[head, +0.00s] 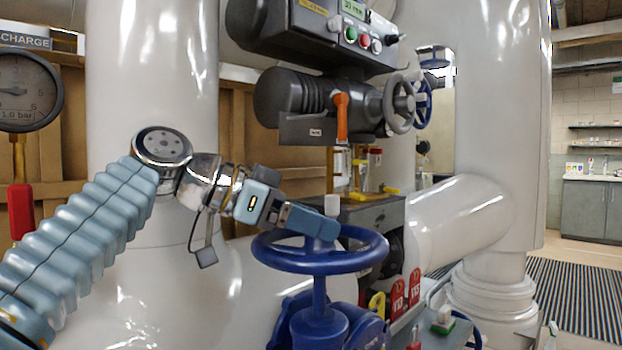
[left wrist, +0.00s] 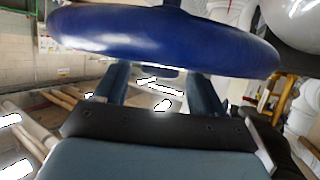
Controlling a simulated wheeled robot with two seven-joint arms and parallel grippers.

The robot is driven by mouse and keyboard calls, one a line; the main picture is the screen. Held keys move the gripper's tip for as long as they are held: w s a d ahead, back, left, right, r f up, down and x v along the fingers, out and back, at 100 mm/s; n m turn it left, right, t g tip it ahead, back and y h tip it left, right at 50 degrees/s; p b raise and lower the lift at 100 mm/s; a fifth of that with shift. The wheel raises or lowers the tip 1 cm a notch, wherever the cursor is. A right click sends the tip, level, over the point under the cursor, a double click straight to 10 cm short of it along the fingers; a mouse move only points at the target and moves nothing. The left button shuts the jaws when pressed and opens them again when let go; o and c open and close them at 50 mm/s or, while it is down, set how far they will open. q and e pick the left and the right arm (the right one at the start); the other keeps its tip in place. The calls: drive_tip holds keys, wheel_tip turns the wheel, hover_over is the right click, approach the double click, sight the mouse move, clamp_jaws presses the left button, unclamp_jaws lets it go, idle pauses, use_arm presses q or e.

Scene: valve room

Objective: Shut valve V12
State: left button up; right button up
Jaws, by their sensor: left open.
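A blue handwheel (head: 280,255) on a blue valve body (head: 325,328) stands at the lower middle of the head view. I cannot read a V12 label on it. My left gripper (head: 322,224) reaches in from the left, with its fingers over the far part of the wheel's rim. In the left wrist view the blue rim (left wrist: 160,32) crosses the top of the picture, and the open fingers (left wrist: 160,82) point at it with a gap between them. The rim hides their tips, and I cannot tell whether they touch it. My right gripper is not in view.
Red tags (head: 398,298) hang at the right of the valve. A black actuator (head: 310,100) with a grey handwheel (head: 399,104) and orange lever (head: 341,115) is above. Thick white pipes (head: 150,60) stand at left and right. A pressure gauge (head: 28,90) is at far left.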

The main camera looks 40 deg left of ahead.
use_arm(q)
drive_tip(key=s+d+r+p, duration=0.2)
drive_tip(key=s+d+r, duration=0.7)
drive_tip(key=s+r, duration=0.2)
drive_tip(key=shift+r, duration=0.5)
drive_tip(key=shift+w+a, duration=0.1)
drive_tip(key=shift+a, duration=0.05)
